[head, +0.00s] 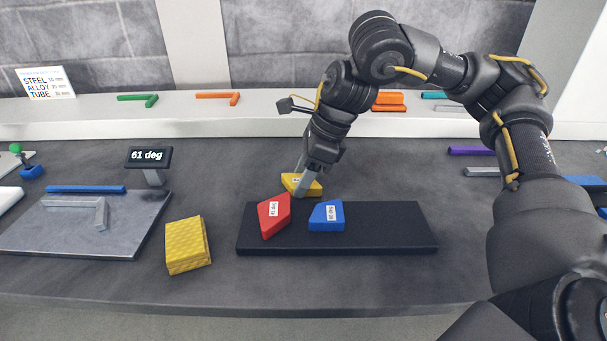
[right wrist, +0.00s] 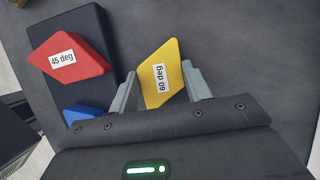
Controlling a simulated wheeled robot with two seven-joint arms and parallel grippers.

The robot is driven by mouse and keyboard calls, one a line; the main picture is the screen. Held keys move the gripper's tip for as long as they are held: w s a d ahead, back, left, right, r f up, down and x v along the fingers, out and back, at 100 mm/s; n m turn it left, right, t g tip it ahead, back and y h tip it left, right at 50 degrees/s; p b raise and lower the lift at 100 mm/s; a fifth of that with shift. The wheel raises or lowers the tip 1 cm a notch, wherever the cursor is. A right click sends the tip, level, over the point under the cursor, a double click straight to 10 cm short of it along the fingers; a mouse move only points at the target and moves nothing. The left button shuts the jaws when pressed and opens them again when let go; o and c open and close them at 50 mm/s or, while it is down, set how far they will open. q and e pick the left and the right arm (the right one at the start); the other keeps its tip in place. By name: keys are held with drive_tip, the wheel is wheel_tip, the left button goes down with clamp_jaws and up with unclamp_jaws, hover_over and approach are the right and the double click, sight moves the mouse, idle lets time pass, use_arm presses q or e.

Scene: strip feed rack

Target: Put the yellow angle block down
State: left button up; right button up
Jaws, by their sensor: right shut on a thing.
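The yellow angle block (head: 303,185) is behind the black base (head: 400,232) in the head view, partly hidden by my gripper and the red block (head: 270,222). My right gripper (head: 306,177) is shut on it. In the right wrist view the yellow block (right wrist: 163,70), labelled 60 deg, is between both fingers (right wrist: 160,88), over grey table beside the black base (right wrist: 92,25). I cannot tell whether it touches the table. The red block (right wrist: 68,60), labelled 45 deg, and a blue block (head: 327,218) sit on the base. My left gripper is out of view.
A yellow textured block (head: 187,246) lies left of the base. A grey plate (head: 60,230) with a blue strip (head: 86,189) and an angled grey piece (head: 85,213) lies farther left, by a display (head: 150,157) reading 61 deg. Coloured strips lie on the back ledge (head: 190,118).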

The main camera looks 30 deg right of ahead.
drive_tip(key=o, duration=1)
